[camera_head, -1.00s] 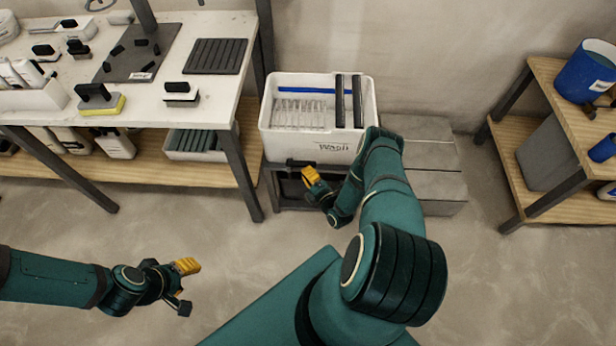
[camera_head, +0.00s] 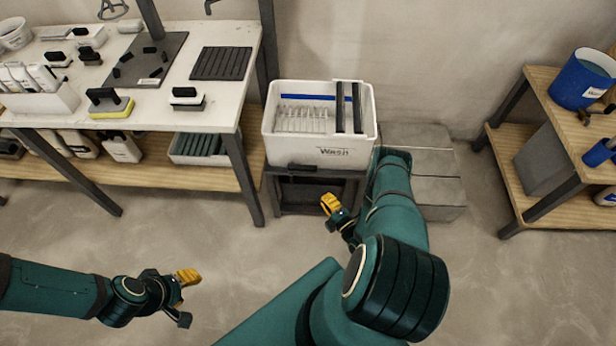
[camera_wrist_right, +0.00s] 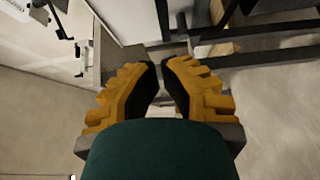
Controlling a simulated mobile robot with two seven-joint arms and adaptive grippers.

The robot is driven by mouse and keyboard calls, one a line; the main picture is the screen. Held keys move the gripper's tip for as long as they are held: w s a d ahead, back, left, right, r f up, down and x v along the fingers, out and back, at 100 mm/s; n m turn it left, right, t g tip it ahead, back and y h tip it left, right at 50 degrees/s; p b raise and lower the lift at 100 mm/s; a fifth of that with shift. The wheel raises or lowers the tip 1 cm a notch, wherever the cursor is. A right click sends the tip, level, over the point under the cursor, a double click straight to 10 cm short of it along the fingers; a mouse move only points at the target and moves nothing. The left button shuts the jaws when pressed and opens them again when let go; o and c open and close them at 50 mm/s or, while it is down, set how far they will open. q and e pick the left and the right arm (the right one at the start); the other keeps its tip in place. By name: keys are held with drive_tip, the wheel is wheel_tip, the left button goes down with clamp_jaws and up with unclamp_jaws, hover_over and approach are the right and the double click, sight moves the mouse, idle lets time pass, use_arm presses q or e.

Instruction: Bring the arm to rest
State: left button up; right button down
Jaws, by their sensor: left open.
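My left gripper (camera_head: 186,298) is at the lower left of the head view, over bare floor. Its fingers are apart and nothing is between them. My right gripper (camera_head: 332,205) hangs in front of the low dark stand (camera_head: 318,196), apart from it as far as I can see, and its forearm hides part of it. In the right wrist view, its two yellow fingers (camera_wrist_right: 160,72) with black pads have a narrow gap between the tips. Nothing is held in that gap.
A white wash tub (camera_head: 275,147) stands on the stand, close to my right forearm. A workbench (camera_head: 215,112) with tools and a lower shelf is at the left. A wooden shelf unit (camera_head: 550,212) with blue containers is at the right. The floor (camera_head: 250,265) between is clear.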

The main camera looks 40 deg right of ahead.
drive_tip(key=shift+s, duration=0.1)
drive_tip(key=w+a+r+m+g+y, duration=0.1)
drive_tip(key=w+a+r+m+g, duration=0.3)
drive_tip(key=w, duration=0.4)
drive_tip(key=w+a+r+m+g+y, duration=0.1)
drive_tip(key=a+r+m+g, duration=0.15)
drive_tip(key=a+m, duration=0.2)
drive_tip(key=a+r+m+g+y, duration=0.1)
drive_tip(key=a+r+m+g, duration=0.15)
drive_tip(key=a, duration=0.35)
drive_tip(key=s+a+r+m+g+y, duration=0.2)
drive_tip(key=s+a+r+m+g, duration=0.5)
drive_tip(key=s+a+r, duration=0.4)
drive_tip(key=s+a, duration=0.3)
drive_tip(key=shift+a+r+m, duration=0.25)
drive_tip(key=shift+r+m, duration=0.05)
drive_tip(key=shift+r, duration=0.05)
